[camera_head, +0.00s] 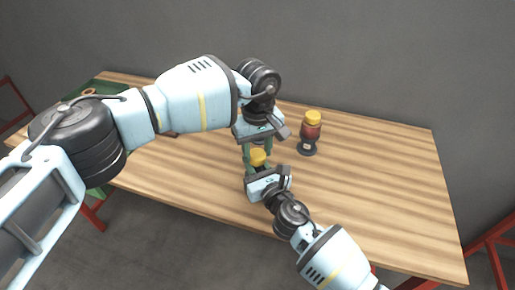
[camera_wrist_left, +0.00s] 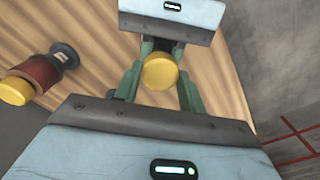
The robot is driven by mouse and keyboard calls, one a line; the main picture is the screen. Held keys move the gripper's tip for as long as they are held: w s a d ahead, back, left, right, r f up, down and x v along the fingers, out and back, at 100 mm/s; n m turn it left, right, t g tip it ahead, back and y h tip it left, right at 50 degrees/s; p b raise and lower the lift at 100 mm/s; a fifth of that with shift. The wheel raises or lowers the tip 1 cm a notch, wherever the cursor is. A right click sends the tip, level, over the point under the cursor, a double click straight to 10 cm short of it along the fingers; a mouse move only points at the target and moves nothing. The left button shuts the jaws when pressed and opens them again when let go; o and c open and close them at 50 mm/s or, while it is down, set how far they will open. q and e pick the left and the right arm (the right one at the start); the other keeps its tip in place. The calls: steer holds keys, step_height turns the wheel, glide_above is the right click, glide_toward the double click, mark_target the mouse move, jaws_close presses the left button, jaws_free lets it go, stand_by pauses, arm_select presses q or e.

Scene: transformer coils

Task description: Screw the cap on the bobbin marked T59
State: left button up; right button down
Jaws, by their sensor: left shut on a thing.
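A yellow cap (camera_head: 258,157) sits between the two facing grippers over the table. It also shows in the left wrist view (camera_wrist_left: 160,71), seen from its round end. My left gripper (camera_head: 257,158) reaches down from above and is shut on the cap, with a green finger on either side. My right gripper (camera_head: 258,165) comes from the front right, its fingers close under the cap and mostly hidden. What lies beneath the cap, including any bobbin, is hidden. I cannot read a T59 marking.
A dark red bobbin with a yellow top (camera_head: 310,132) stands upright on a dark base, right of the grippers; its small label is unreadable. The wooden table (camera_head: 385,190) is clear at right. A green area (camera_head: 113,87) with small parts lies at far left, partly behind my left arm.

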arm_select(q)
steer(key=m, duration=0.6)
steer(key=shift+m, duration=0.3)
steer(key=m, duration=0.7)
steer(key=o, duration=1)
steer(key=shift+c, duration=0.2)
steer(key=shift+r, duration=2.25)
steer(key=shift+c, duration=0.3)
